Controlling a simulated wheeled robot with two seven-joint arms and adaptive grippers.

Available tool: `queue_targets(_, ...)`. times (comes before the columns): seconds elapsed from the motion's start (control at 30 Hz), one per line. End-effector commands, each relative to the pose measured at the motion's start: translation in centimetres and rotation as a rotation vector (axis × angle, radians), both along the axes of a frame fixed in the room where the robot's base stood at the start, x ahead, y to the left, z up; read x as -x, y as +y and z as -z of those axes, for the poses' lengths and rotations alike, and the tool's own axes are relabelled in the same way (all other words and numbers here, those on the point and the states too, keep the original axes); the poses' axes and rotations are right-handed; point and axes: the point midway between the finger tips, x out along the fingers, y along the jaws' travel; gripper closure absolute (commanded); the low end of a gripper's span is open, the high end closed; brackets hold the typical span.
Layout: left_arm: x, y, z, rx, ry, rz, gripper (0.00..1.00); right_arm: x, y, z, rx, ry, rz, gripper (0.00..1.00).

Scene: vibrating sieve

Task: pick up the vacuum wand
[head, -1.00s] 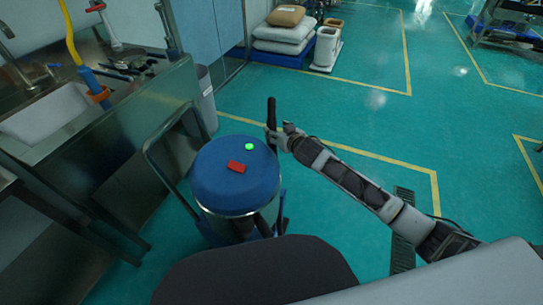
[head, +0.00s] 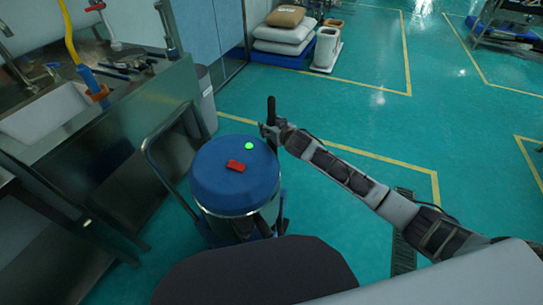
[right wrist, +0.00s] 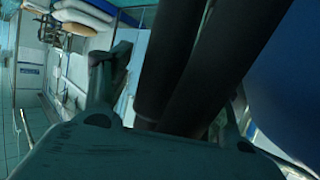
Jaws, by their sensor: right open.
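The vacuum wand (head: 271,108) shows in the head view as a thin black tube standing upright at the far right side of the blue-lidded vacuum (head: 215,190). My right gripper (head: 268,130) is at the wand, just below its top part. In the right wrist view two dark tubes (right wrist: 205,70) run between the fingers of my right gripper (right wrist: 170,110), which is open around them. I cannot tell which tube is the wand or whether the fingers touch it. The wand's lower part is hidden behind the vacuum and my gripper. My left gripper is not in view.
The vacuum's lid carries a red switch (head: 236,166) and a green button (head: 249,146). A metal push handle (head: 150,150) rises on its left. A steel sink counter (head: 130,120) and a grey bin (head: 206,100) stand left.

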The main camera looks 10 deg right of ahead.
Motion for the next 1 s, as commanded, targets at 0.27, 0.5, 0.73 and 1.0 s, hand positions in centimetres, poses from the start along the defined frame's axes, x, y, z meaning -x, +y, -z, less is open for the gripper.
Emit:
queue_targets(0.27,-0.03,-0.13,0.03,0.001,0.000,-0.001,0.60,0.02,0.00,0.01,0.000,0.000,0.000,0.39)
queue_targets(0.5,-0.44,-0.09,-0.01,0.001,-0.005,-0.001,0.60,0.03,-0.01,0.02,0.000,0.001,0.000,0.53)
queue_targets(0.73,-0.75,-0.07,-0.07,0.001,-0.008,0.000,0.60,0.03,-0.02,0.02,0.000,0.001,0.000,0.82)
queue_targets(1.0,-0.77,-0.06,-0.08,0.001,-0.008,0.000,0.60,-0.01,-0.01,-0.13,0.000,-0.002,0.000,0.89)
